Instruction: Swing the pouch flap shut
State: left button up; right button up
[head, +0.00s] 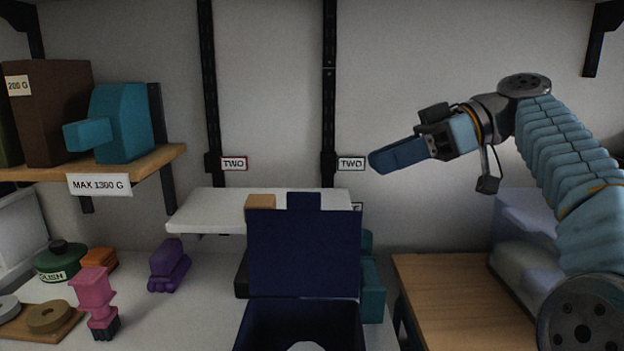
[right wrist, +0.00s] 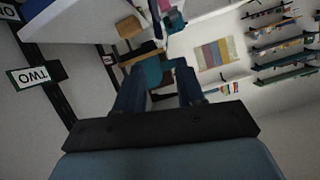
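The pouch (head: 300,325) is a dark navy box-like case at the bottom centre of the head view. Its flap (head: 304,255) stands upright at the back, open, with a small tab (head: 304,201) on its top edge. Part of a pale round thing shows inside the pouch at the picture's bottom edge. My right gripper (head: 385,158) is up and to the right of the flap, in the air and apart from it, pointing left. In the right wrist view its two dark blue fingers (right wrist: 160,92) are spread with nothing held between them. My left gripper is not seen.
A white raised shelf (head: 210,209) is behind the flap, with a tan block (head: 260,201). Teal things (head: 372,280) stand close right of the pouch. A wooden surface (head: 455,290) lies further right. Pink (head: 93,290) and purple (head: 168,265) objects stand left.

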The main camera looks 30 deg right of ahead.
aim_at(301, 193)
jog(key=b+x, duration=0.1)
jog(key=x, duration=1.2)
jog(key=shift+w+a, duration=0.1)
jog(key=shift+a, duration=0.25)
grip_shut()
